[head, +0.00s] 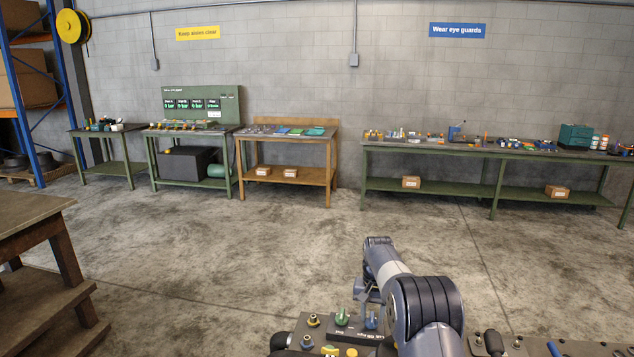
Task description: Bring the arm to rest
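My arm (398,278) rises from the bottom edge of the head view, right of centre. It is bent, and its far end turns down over a panel with knobs. My gripper (367,298) shows only in part below that end, small and partly hidden by the arm. I cannot make out whether its fingers are open or hold anything.
The panel (318,322) carries a green knob (342,316) and several fittings. A dark surface (590,348) with small parts lies bottom right. A wooden bench (30,215) stands left. A long green workbench (470,152) stands at the back wall. The concrete floor between is clear.

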